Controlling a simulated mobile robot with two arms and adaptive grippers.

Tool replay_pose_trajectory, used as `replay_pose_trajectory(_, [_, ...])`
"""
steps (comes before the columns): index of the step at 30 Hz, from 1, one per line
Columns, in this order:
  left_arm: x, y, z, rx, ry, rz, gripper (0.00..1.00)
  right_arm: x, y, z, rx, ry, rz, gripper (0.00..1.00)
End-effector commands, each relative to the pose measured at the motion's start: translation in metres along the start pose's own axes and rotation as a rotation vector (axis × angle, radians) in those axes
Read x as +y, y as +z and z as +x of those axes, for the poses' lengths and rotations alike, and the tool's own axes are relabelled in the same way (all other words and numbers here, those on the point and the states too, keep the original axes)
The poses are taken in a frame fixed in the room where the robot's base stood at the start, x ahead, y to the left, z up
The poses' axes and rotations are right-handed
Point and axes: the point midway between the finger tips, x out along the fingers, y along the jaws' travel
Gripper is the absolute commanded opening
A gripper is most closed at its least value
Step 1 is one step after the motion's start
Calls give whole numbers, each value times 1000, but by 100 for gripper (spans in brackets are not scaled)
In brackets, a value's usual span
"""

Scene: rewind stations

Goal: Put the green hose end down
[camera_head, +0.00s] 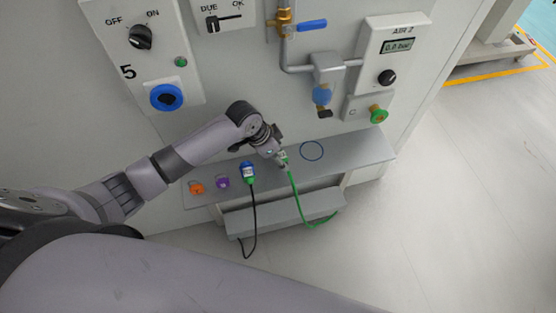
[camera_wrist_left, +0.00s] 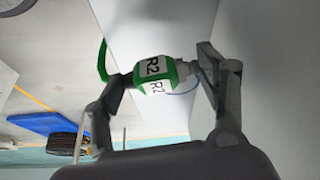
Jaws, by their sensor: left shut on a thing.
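The green hose end (camera_head: 284,156) is held by my left gripper (camera_head: 280,158), just above the grey shelf on the panel's front. In the left wrist view the green hose end (camera_wrist_left: 155,75), with white R2 labels, lies crosswise between the two fingers of my left gripper (camera_wrist_left: 160,78), which is shut on it. Its green hose (camera_head: 297,200) hangs over the shelf's front edge. I cannot tell whether the end touches the shelf (camera_head: 362,150). My right gripper is not in view.
A blue ring outline (camera_head: 312,151) marks the shelf to the right of my left gripper, with bare shelf around it. A green-ringed port (camera_head: 378,115) is above.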

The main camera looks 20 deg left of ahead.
Motion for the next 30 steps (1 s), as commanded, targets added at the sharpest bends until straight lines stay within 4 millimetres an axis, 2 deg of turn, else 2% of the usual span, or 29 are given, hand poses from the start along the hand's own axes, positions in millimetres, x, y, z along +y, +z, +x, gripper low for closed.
replay_pose_trajectory(5, [-1,5,12,0,-2,-2,33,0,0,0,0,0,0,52])
replay_pose_trajectory(10, [0,15,37,0,-2,-1,33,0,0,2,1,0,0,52])
replay_pose_trajectory(24, [-5,18,46,1,-4,0,33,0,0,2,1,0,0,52])
replay_pose_trajectory(25, [-5,18,46,1,-4,0,67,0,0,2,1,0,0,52])
replay_pose_trajectory(28, [-5,18,45,1,-4,0,73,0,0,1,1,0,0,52])
replay_pose_trajectory(30, [-5,18,45,1,-4,0,75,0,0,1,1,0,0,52])
